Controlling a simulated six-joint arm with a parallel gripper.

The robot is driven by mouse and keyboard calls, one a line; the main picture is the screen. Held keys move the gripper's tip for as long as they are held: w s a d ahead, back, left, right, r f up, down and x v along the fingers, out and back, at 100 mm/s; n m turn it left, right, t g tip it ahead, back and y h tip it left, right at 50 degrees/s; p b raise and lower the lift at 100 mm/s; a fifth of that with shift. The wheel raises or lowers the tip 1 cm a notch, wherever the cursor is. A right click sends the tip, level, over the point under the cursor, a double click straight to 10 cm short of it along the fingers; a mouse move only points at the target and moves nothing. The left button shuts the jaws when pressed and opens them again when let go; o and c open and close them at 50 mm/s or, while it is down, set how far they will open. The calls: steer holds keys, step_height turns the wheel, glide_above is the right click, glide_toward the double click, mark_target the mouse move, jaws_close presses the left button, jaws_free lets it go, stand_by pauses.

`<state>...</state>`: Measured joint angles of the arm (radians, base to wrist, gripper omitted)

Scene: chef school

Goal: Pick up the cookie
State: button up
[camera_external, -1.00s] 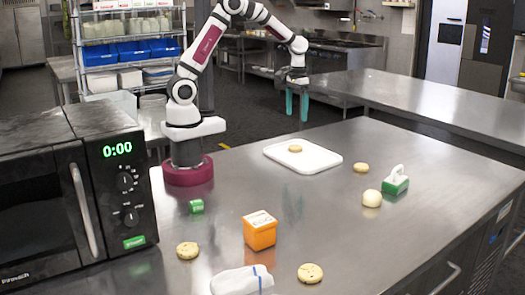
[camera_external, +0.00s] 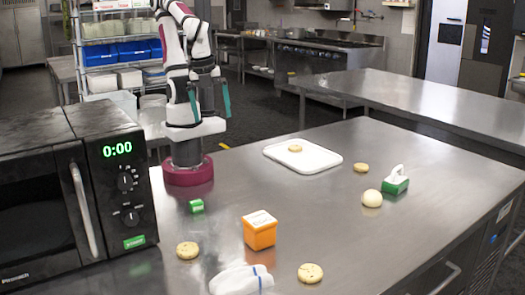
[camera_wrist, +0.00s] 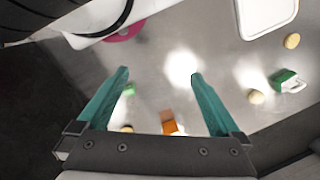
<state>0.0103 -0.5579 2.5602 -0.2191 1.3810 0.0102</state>
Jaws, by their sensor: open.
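Several round, pale brown cookies lie about the steel counter. One cookie (camera_external: 295,148) is on the white board (camera_external: 318,160), and another cookie (camera_external: 361,168) lies right of the board. One cookie (camera_external: 187,250) is near the microwave, and one cookie (camera_external: 310,273) is at the front. My gripper (camera_external: 210,104) is open and empty, high beside my own arm, with teal fingers apart. In the wrist view, my gripper (camera_wrist: 160,75) has the counter below it. There, the right-hand cookie (camera_wrist: 292,41) is at upper right, and a cookie (camera_wrist: 127,129) is partly hidden behind the gripper body.
An orange box (camera_external: 259,232), a small green block (camera_external: 196,206), a white cloth (camera_external: 240,281), a pale ball (camera_external: 372,198) and a green-and-white brush-like item (camera_external: 396,182) stand on the counter. A microwave (camera_external: 75,185) is at left. The counter's middle is clear.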

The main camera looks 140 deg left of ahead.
steer(key=w+d+r+n, duration=0.1)
steer(key=w+d+n, duration=0.5)
steer(key=w+n, duration=0.45)
steer(key=n+h, duration=0.2)
steer(key=n, duration=0.8)
glide_toward(190, 246)
steer(key=shift+n, duration=0.55)
step_height(190, 246, down, 9)
steer(key=shift+d+r, duration=0.1)
steer(key=shift+r, duration=0.1)
steer(key=c, duration=1.3)
